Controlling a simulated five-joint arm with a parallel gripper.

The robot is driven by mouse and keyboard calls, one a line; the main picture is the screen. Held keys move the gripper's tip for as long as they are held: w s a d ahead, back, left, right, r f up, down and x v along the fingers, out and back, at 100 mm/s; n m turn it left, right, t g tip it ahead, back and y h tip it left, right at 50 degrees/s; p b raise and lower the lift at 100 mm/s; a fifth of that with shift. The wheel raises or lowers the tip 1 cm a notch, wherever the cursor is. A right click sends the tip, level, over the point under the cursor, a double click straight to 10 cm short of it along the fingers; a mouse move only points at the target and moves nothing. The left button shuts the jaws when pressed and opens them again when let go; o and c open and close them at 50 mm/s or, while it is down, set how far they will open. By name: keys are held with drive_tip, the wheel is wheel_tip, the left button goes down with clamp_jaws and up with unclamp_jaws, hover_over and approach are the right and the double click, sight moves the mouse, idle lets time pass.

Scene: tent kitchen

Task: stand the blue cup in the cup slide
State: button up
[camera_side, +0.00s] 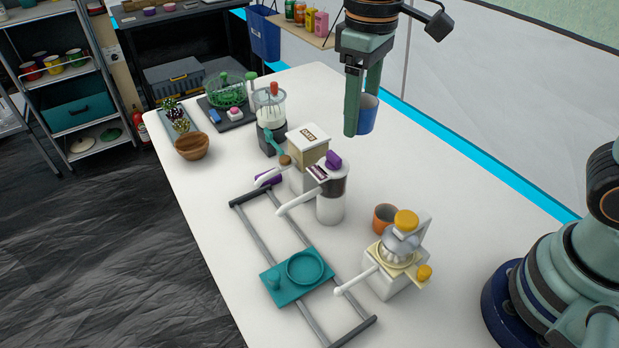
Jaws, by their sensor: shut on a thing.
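The blue cup (367,115) is held up above the white table, toward its far right side. My gripper (360,107) points down and is shut on the blue cup; one finger is in front of the cup and hides part of it. The cup looks roughly upright. The cup slide (278,291) is a teal plate on two grey rails near the front of the table. It has a round ringed seat and a small knob, and the seat looks empty. The cup and gripper are well apart from it, up and to the right.
An orange cup (385,218) stands behind a juicer (397,252) with a yellow knob. A blender (270,115) and wooden bowl (191,146) are farther left.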

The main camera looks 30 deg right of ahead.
drive_tip(key=s+a+n, duration=0.4)
drive_tip(key=s+a, duration=0.1)
drive_tip(key=a, duration=0.8)
approach(305, 270)
drive_tip(key=shift+f, duration=2.75)
drive_tip(key=shift+f, duration=0.3)
idle(1.2)
drive_tip(key=shift+r, duration=0.45)
drive_tip(key=shift+r, duration=0.35)
drive_tip(key=shift+f, duration=0.2)
idle(0.8)
